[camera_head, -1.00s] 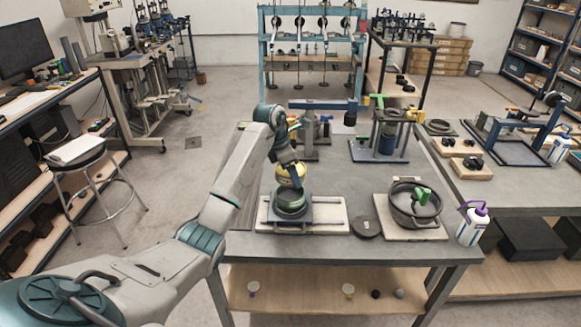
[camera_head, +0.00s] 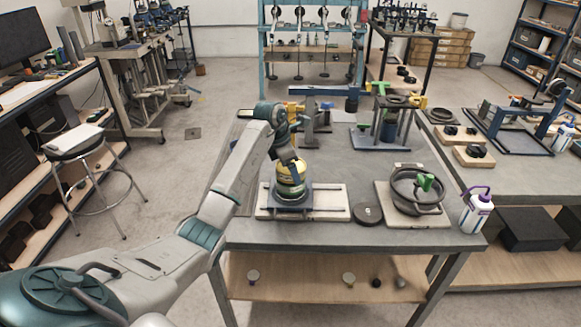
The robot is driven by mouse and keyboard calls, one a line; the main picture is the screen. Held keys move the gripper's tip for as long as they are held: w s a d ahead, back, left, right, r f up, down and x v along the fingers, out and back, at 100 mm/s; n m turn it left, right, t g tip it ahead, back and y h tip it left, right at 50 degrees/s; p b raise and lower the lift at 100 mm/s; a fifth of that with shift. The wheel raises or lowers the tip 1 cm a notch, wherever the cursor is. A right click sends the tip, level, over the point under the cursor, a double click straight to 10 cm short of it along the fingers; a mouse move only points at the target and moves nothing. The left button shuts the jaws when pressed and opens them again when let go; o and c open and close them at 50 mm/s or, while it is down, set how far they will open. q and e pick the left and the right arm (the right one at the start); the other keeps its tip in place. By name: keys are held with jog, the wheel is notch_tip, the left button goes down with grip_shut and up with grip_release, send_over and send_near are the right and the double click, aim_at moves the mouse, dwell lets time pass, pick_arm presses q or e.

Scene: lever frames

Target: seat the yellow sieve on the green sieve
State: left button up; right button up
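The yellow sieve (camera_head: 291,174) is at the middle of the near table, directly above the green sieve (camera_head: 291,190) and appearing to touch its top. I cannot tell if it is fully nested. The green sieve stands on a dark plate on a pale base (camera_head: 332,195). My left gripper (camera_head: 291,166) reaches down from the left and appears shut on the yellow sieve's upper part; the fingers are small and partly hide its top. My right gripper is not in view.
A dark round lid (camera_head: 368,213) lies right of the base. A dark pan (camera_head: 416,200) with a green item stands on a board farther right, and a white bottle with a purple top (camera_head: 476,211) is at the right edge. A blue-and-green stand (camera_head: 390,125) is behind.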

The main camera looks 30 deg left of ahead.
pick_arm(q)
jog(key=shift+f, duration=0.35)
jog(key=o, duration=1)
jog(key=shift+s+r, duration=0.1)
jog(key=shift+d+r, duration=0.1)
